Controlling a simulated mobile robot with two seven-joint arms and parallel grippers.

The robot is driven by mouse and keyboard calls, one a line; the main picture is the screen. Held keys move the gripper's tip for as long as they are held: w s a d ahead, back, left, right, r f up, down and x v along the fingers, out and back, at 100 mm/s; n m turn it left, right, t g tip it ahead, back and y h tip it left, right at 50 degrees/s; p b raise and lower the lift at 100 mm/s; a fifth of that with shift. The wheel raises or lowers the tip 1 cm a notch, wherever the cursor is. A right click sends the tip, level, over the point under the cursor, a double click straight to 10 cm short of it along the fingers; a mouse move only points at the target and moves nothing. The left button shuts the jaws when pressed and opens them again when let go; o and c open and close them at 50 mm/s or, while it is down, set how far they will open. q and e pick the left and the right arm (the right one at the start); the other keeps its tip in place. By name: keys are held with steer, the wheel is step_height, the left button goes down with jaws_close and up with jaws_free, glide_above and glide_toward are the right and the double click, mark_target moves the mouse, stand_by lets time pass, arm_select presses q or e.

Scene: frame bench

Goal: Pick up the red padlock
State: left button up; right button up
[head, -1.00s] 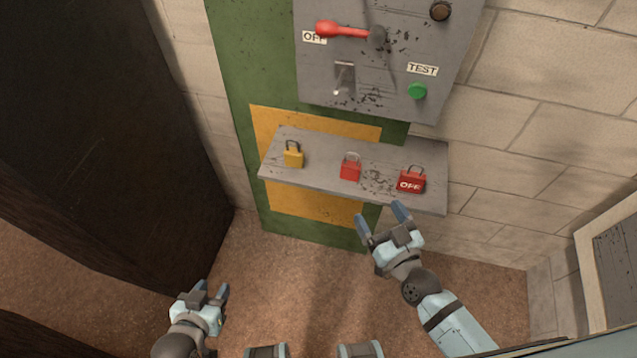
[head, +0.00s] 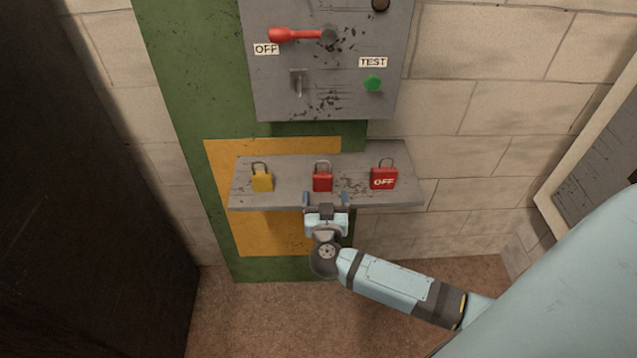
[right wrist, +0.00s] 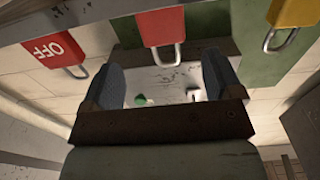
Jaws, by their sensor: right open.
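A plain red padlock (head: 322,183) with a grey shackle stands upright in the middle of a grey shelf (head: 290,191). It also shows upside down at the top middle of the right wrist view (right wrist: 161,27). My right gripper (head: 325,198) is open and empty at the shelf's front edge, just in front of the plain red padlock. Its fingers (right wrist: 162,82) spread to either side in the right wrist view, with the padlock beyond and between them. I see no contact. My left gripper is out of view.
A yellow padlock (head: 262,183) stands to the left and a larger red padlock marked OFF (head: 384,179) to the right, with gaps between. A grey panel (head: 275,100) with a red lever (head: 295,35) and green button (head: 372,83) is above. A dark cabinet (head: 70,180) stands left.

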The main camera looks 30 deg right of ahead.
mark_target(322, 172)
steer(key=b+x, duration=0.1)
steer(key=x, duration=0.8)
steer(key=shift+w+f, duration=0.1)
steer(key=shift+w, duration=0.3)
steer(key=c, duration=1.1)
